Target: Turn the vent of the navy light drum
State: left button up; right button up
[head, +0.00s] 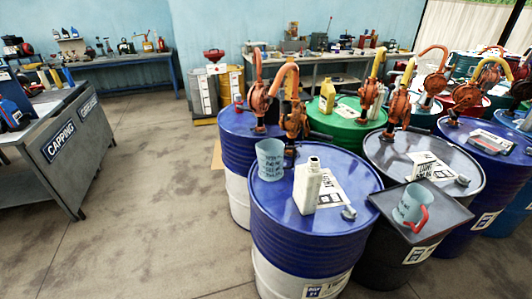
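A blue drum (275,233) with a white lower half stands in the front middle. A small grey cap-like fitting (349,212), perhaps its vent, sits near the right rim of its top. An orange-brown hand pump (294,122) rises at the back of this drum. Another blue and white drum (236,150) stands behind it to the left, and a blue drum (478,140) stands at the right. I cannot tell from the labels which one is the navy light drum. Neither of my grippers is in view.
On the front drum stand a white bottle (307,188), a clear jug (269,160) and a paper sheet (331,186). A black drum (424,165) with a tray (440,208) holding a red-handled jug (409,204) adjoins on the right. The floor (150,200) at left is clear.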

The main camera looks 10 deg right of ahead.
aim_at(351, 214)
jog(key=z, duration=1.25)
